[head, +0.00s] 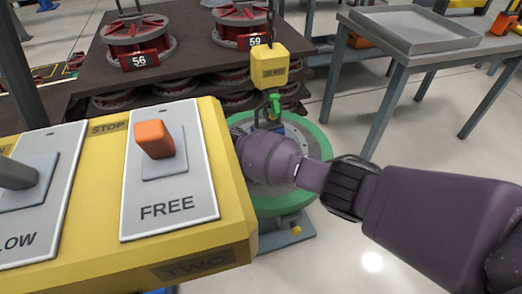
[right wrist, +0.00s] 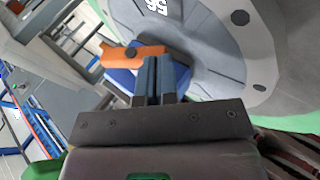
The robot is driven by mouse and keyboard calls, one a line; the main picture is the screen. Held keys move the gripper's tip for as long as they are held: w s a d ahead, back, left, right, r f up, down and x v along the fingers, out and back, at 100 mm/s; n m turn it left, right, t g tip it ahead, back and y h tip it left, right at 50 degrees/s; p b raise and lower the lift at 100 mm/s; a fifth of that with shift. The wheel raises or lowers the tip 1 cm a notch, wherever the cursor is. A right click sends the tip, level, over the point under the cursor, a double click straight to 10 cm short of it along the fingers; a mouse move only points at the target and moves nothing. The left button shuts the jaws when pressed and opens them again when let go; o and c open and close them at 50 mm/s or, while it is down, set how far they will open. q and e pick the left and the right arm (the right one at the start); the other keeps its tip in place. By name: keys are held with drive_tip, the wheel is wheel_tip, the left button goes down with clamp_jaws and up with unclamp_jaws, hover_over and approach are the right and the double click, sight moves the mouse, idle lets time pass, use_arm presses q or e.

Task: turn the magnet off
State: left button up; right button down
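In the right wrist view, an orange lever (right wrist: 128,54) sits on a blue block (right wrist: 120,78) on a round grey disc (right wrist: 225,60) with a green rim. My right gripper (right wrist: 155,65) has its two fingers together just right of the lever, with nothing visible between them; I cannot tell whether they touch it. In the head view, the green-rimmed round unit (head: 285,203) hangs or stands below a yellow hoist block (head: 269,66) with a green hook (head: 274,104). My right wrist covers its middle, and the fingers are hidden there. My left gripper is not in view.
A yellow control box (head: 228,205) fills the near left, with an orange switch (head: 154,139) on a plate marked FREE and a grey lever (head: 15,174). Red wheels 56 (head: 138,32) and 59 (head: 240,20) sit on a dark rack. A grey table (head: 400,48) stands back right.

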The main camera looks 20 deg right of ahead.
drive_tip(key=f+h+b, duration=0.1)
drive_tip(key=h, duration=0.1)
drive_tip(key=shift+f+h, duration=0.4)
drive_tip(key=shift+d+f+n+h+b, duration=0.1)
drive_tip(key=shift+f+n+h+b, duration=0.2)
drive_tip(key=shift+h, duration=0.5)
drive_tip(key=shift+d+f+b, duration=0.15)
drive_tip(key=shift+f+b, duration=0.2)
drive_tip(key=shift+f, duration=0.05)
drive_tip(key=shift+r, duration=0.1)
